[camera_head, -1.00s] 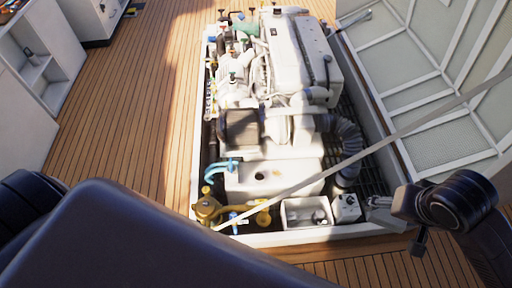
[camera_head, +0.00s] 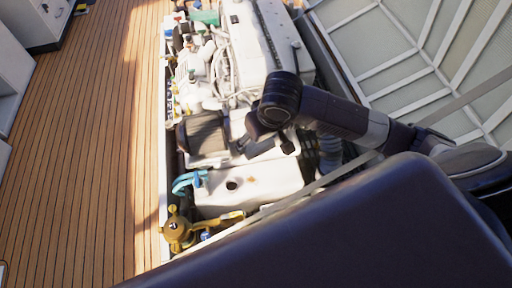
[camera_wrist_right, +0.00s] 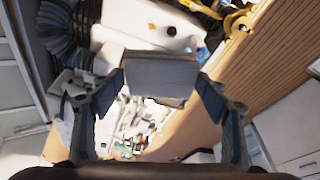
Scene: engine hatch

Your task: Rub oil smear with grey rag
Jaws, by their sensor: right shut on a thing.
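My right gripper (camera_head: 256,136) is over the middle of the engine, with its arm coming in from the right. In the right wrist view its two fingers (camera_wrist_right: 160,92) are shut on a folded grey rag (camera_wrist_right: 160,72), held like a flat block between the tips. In the head view the rag is mostly hidden by the gripper. The white tank top (camera_head: 270,185) lies just in front of the gripper, with a dark round opening and a small brown mark (camera_head: 250,179). I cannot tell whether that mark is the oil smear. My left gripper is out of view.
The white engine (camera_head: 255,45) fills the open hatch. A raised lattice hatch cover (camera_head: 400,50) stands on the right, and a pale strut (camera_head: 340,172) crosses in front. Brass fittings (camera_head: 178,228) and blue hoses (camera_head: 186,181) sit at the left edge. Wooden deck (camera_head: 90,130) is clear.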

